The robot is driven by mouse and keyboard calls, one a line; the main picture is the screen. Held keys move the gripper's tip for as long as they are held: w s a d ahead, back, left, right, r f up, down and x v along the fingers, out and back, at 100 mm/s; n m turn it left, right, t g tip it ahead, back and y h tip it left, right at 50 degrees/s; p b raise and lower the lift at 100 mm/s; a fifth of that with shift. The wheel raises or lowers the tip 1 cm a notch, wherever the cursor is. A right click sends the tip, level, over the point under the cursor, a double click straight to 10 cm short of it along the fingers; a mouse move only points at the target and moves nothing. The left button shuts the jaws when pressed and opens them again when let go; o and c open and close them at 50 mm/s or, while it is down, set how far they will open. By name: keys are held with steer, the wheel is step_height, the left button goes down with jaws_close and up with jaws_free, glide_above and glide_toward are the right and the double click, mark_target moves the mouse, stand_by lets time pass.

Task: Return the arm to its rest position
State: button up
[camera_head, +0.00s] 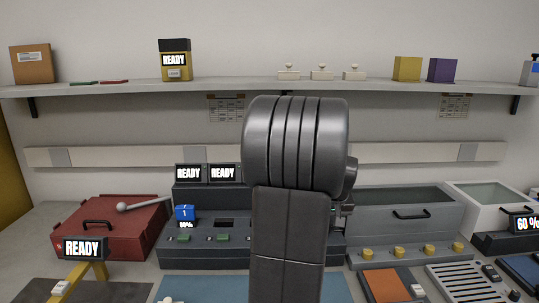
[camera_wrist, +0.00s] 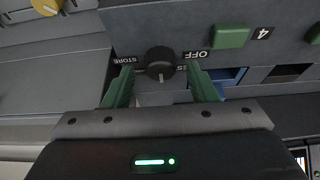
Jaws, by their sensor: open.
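My gripper (camera_wrist: 159,76) shows in the wrist view with its two green fingers apart and nothing held between them. A black knob (camera_wrist: 159,58) on a dark panel lies just ahead of the fingertips, in the gap between them. The knob sits between labels reading STORE and OFF. I cannot tell whether a finger touches it. In the head view my raised dark arm fills the middle and hides most of my gripper and that part of the bench.
A dark charging station (camera_head: 197,254) with a blue radio (camera_head: 185,213) stands behind my arm. A wall shelf (camera_head: 220,87) runs above. The air left and right of my arm is free.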

steer(key=p+v, duration=0.1)
steer(key=v, duration=1.1)
steer(key=shift+s+r, duration=0.2)
steer(key=shift+r, duration=0.1)
steer(key=shift+a, duration=0.1)
